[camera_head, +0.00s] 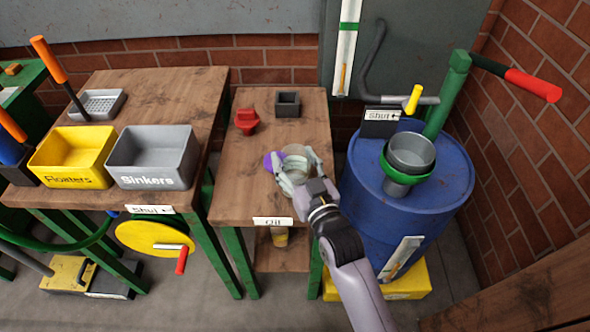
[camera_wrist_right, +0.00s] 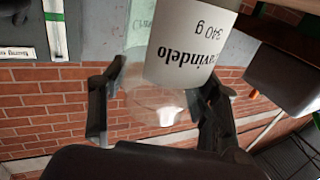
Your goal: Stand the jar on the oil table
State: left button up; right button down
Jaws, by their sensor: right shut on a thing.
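The jar (camera_head: 298,152) is pale and see-through, and it sits between the fingers of my right gripper (camera_head: 296,172) over the right side of the oil table (camera_head: 240,195). In the right wrist view the jar (camera_wrist_right: 190,45) shows a white label reading "340 g", and the fingers of my right gripper (camera_wrist_right: 160,95) are on both sides of its clear part. The right gripper is shut on the jar. I cannot tell whether the jar's base touches the table top. The "Oil" sign (camera_head: 272,222) is on the table's front edge. My left gripper is not in view.
A purple object (camera_head: 273,161) lies beside the jar. A red object (camera_head: 247,121) and a dark square box (camera_head: 288,104) stand farther back on the oil table. A blue drum (camera_head: 445,185) stands close on the right. The table's front left is clear.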

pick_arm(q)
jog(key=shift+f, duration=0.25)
pick_arm(e)
jog(key=shift+f, duration=0.15)
jog(key=shift+f, duration=0.15)
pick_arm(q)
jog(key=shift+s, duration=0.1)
pick_arm(e)
jog(key=c, duration=0.6)
grip_release()
jog(key=shift+f, duration=0.1)
jog(key=shift+o, duration=0.2)
jog(key=shift+s+r, duration=0.1)
jog(key=shift+r, duration=0.1)
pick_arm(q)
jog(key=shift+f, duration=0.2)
pick_arm(e)
jog(key=v, duration=1.2)
